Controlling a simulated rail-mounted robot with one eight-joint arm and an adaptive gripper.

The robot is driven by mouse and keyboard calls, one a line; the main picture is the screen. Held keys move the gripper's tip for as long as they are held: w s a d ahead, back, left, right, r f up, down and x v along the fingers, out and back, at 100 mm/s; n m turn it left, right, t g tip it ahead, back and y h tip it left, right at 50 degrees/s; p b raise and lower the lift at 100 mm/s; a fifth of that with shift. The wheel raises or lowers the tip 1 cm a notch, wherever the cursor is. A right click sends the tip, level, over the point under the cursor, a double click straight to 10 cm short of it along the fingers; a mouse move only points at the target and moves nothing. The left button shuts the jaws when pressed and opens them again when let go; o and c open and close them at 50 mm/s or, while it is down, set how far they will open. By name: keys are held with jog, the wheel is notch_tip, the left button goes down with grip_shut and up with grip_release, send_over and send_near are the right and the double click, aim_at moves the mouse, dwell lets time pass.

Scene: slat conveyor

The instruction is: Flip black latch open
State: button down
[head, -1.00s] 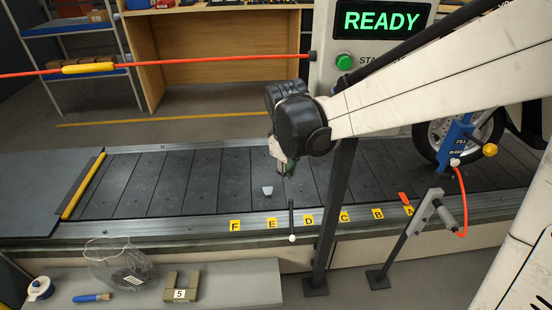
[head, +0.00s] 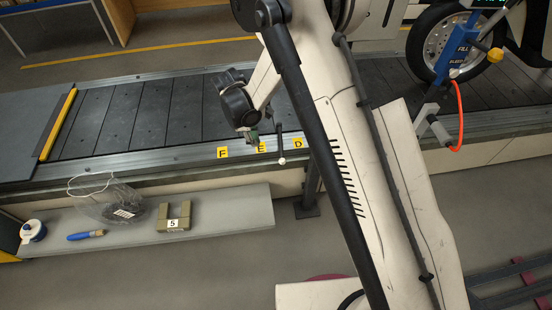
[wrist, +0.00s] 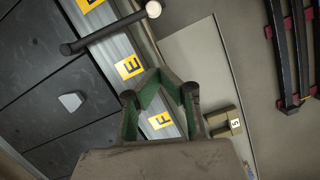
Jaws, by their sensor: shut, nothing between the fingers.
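The black latch (head: 279,142) is a thin dark bar with a pale round knob at its near end, standing at the conveyor's near rail between the E and D labels. In the wrist view the latch (wrist: 108,30) crosses the upper left, its knob at the top. My gripper (head: 253,140) is over the near rail by the E label, left of the latch and apart from it. In the wrist view my gripper (wrist: 158,92) shows green-lined fingers, shut and empty, over the rail near the F label.
A pale wedge (wrist: 70,101) lies on the dark slats. A grey shelf (head: 235,208) in front of the conveyor holds a clear bag (head: 110,205), an olive block marked 5 (head: 174,216), a blue-handled brush (head: 86,235) and a tape roll (head: 32,231). A wheel (head: 445,45) stands at the right.

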aim_at(281, 143)
jog(key=s+d+f+b, duration=0.1)
jog(key=d+f+b, duration=0.4)
jog(key=f, duration=0.4)
jog(key=shift+s+d, duration=0.15)
jog(key=shift+d, duration=0.5)
jog(key=shift+f, duration=0.1)
jog(key=shift+s+d, duration=0.15)
jog(key=shift+d, duration=0.95)
jog(key=shift+a, duration=0.1)
